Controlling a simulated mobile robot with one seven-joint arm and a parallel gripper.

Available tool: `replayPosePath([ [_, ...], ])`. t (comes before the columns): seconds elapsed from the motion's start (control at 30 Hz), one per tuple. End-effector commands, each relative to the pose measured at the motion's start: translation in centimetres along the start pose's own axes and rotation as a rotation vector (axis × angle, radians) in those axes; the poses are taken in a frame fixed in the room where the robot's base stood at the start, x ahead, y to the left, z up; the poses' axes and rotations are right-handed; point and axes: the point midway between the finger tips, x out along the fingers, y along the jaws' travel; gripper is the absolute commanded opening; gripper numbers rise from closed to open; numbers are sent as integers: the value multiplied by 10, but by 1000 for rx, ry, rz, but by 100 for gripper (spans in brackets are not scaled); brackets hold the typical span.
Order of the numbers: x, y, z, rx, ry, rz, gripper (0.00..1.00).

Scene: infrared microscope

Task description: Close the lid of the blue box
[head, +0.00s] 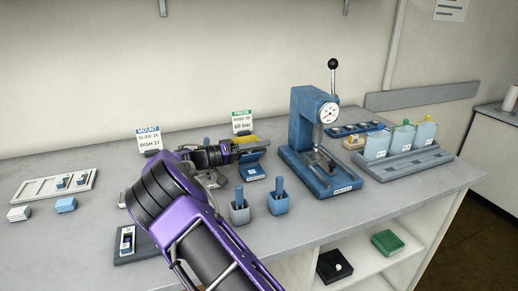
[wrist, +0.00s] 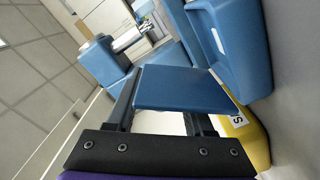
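The blue box (head: 251,173) stands on the bench near the middle of the head view, with its lid (head: 252,156) raised. My gripper (head: 232,151) reaches in from the left, next to the lid. In the wrist view, the lid (wrist: 172,88) is a flat blue panel across the ends of my two fingers and hides the fingertips. The fingers are spread apart. The box body (wrist: 228,45), with a white label, is beyond it at upper right. I cannot tell whether the fingers touch the lid.
A yellow object (wrist: 250,145) lies close by at the right of the wrist view. Two small holders (head: 239,213) (head: 278,205) stand in front of the box. A blue press (head: 305,125) stands to the right. The front bench strip is mostly clear.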

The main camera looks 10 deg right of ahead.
Motion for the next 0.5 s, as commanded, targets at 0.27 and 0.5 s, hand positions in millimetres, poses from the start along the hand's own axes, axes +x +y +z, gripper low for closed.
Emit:
replayPosePath([
  [0.27,-8,0,-1,0,2,-2,53],
  [0.5,-55,-1,-1,0,4,-4,53],
])
